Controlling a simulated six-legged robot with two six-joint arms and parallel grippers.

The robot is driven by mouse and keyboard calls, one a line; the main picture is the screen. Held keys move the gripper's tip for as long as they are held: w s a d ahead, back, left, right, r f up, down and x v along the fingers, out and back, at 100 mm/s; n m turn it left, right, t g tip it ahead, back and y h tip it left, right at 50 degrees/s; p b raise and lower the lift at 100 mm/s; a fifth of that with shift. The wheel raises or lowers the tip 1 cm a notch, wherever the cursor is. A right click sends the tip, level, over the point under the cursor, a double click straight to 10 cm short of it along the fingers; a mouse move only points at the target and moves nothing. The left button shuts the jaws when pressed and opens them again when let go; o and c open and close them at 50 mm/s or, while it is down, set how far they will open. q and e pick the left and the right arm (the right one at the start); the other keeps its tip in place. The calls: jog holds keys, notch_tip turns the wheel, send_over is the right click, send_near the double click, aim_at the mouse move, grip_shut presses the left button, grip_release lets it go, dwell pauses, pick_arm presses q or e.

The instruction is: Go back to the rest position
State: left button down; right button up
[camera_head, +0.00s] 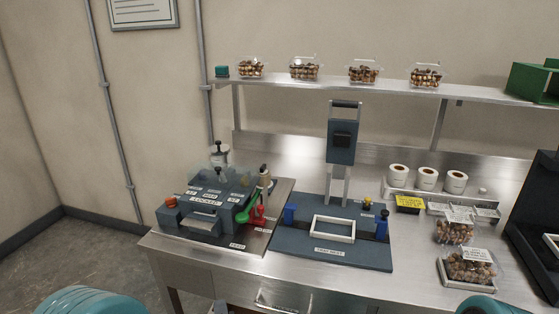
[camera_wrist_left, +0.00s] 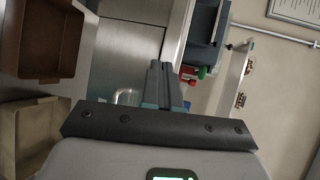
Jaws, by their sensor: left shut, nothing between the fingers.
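My left gripper (camera_wrist_left: 162,88) shows in the left wrist view with its two dark fingers shut together and nothing between them. It is in front of the steel workbench, clear of the things on it. My right gripper is not in view.
The steel bench (camera_head: 210,262) holds a grey-blue machine (camera_head: 207,200), a press with a white frame (camera_head: 333,229), label rolls (camera_head: 427,179) and filled clamshells (camera_head: 468,268). A shelf (camera_head: 390,92) holds more clamshells. Brown bins (camera_wrist_left: 47,40) stand left in the wrist view.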

pick_arm(q)
jog(key=s+a+f+n+g+h+p, duration=0.1)
jog(key=s+a+f+n+g, duration=0.15)
jog(key=f, duration=0.45)
jog(key=s+a+f+n+g+h+p, duration=0.1)
jog(key=s+a+f+n+g, duration=0.2)
jog(key=f, duration=0.5)
jog(key=s+d+f+n+g+h, duration=0.3)
jog(key=s+n, duration=0.3)
jog(key=s, duration=0.3)
jog(key=s+d+f+n+g+h, duration=0.3)
jog(key=s+f+n+g, duration=0.1)
jog(key=s, duration=0.5)
jog(key=shift+d+n+g+h, duration=0.2)
jog(key=shift+n+g+h, duration=0.1)
jog(key=shift+n+g, duration=0.6)
